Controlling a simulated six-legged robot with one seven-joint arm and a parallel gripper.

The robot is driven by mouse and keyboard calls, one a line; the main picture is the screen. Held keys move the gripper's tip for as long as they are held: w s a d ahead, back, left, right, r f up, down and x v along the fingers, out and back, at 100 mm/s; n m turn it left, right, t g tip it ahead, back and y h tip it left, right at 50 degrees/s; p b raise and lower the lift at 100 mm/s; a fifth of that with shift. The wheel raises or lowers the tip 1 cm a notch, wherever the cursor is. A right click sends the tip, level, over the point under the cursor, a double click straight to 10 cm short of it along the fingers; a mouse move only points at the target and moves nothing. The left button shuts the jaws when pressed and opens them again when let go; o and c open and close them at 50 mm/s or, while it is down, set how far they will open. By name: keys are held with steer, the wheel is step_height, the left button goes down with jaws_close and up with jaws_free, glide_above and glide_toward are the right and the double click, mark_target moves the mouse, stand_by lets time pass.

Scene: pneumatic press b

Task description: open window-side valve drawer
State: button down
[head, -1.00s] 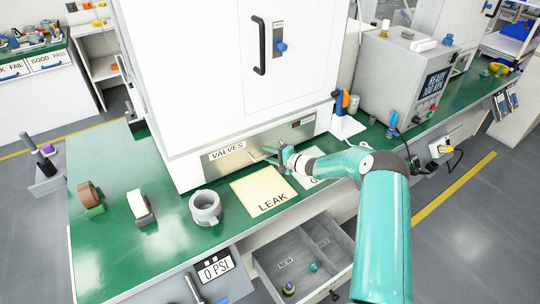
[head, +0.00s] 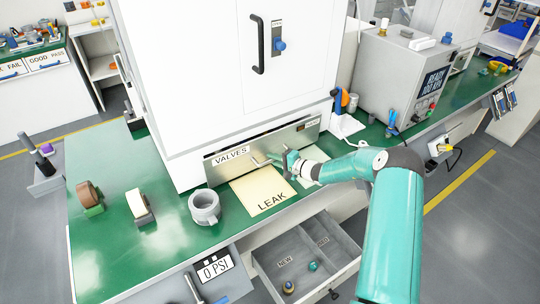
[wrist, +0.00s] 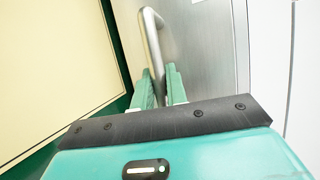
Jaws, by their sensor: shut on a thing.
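The valve drawer (head: 285,138) is a metal front with a "VALVES" label, low in the white cabinet. It stands slightly out from the cabinet, with a dark gap along its top. Its bar handle (head: 262,162) is partly hidden by my gripper (head: 284,160). In the wrist view, the curved metal handle (wrist: 152,38) runs down between the two green fingers of my gripper (wrist: 158,88), which are shut on it. The drawer's inside is not visible.
A cream "LEAK" sheet (head: 262,192) lies on the green bench (head: 110,240) just in front of the drawer. A grey ring (head: 204,207) stands to its left. Below, an open grey drawer (head: 335,262) holds small parts. A grey "READY" box (head: 395,75) stands right.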

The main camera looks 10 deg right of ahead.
steer(key=s+d, duration=0.2)
steer(key=s, duration=0.2)
steer(key=s+d, duration=0.2)
steer(key=s, duration=0.3)
steer(key=s+d, duration=0.2)
steer(key=s, duration=0.3)
steer(key=c, duration=1.4)
jaws_free()
steer(key=shift+s, duration=0.1)
steer(key=v, duration=1.3)
steer(key=shift+s+d+r, duration=0.2)
steer(key=shift+d, duration=0.1)
steer(key=shift+a, duration=0.1)
